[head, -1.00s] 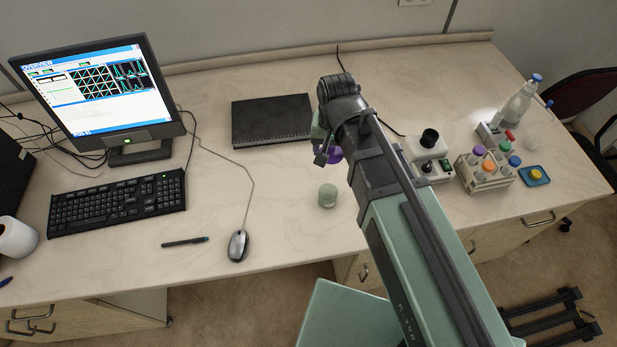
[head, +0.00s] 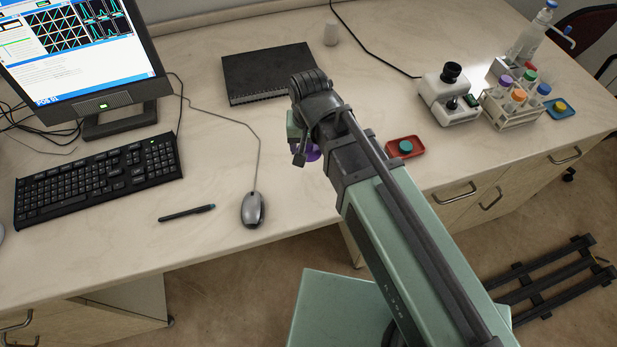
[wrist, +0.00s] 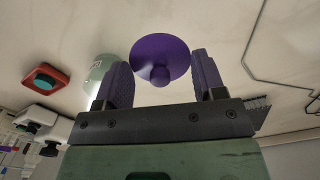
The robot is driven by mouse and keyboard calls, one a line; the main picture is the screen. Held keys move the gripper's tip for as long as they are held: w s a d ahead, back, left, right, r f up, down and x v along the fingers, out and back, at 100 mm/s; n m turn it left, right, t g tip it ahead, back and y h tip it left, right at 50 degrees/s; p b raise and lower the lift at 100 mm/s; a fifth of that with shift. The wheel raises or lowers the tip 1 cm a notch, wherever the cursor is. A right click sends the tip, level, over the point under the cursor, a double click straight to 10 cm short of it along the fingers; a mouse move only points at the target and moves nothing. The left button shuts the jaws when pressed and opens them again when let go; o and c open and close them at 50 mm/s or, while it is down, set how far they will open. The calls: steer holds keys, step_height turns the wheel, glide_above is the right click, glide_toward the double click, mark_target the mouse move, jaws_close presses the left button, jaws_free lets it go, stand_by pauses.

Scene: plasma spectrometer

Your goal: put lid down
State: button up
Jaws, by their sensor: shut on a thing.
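The purple lid (wrist: 160,48), a round disc with a small knob, shows between the two fingers of my gripper (wrist: 162,66) in the wrist view. A pale, translucent greenish jar (wrist: 98,70) stands beside the lid in the wrist view, partly hidden behind the left finger. The jar is hidden by my arm in the head view. The lid's height above the desk is hard to tell.
A red dish with a green top (head: 405,147) lies right of my arm. A black notebook (head: 268,72), a mouse (head: 253,209) and a pen (head: 187,213) lie left or behind. A white device (head: 450,97) and tube rack (head: 513,108) stand right. Desk between mouse and gripper is clear.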

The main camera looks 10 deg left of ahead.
mark_target(309, 169)
step_height(309, 169, down, 8)
steer(key=b, duration=0.5)
steer(key=shift+r, duration=0.55)
steer(key=shift+f, duration=0.25)
steer(key=o, duration=0.9)
step_height(309, 169, up, 13)
steer(key=p, duration=1.2)
steer(key=shift+f+p, duration=0.1)
steer(key=shift+p, duration=0.2)
steer(key=shift+f, duration=0.15)
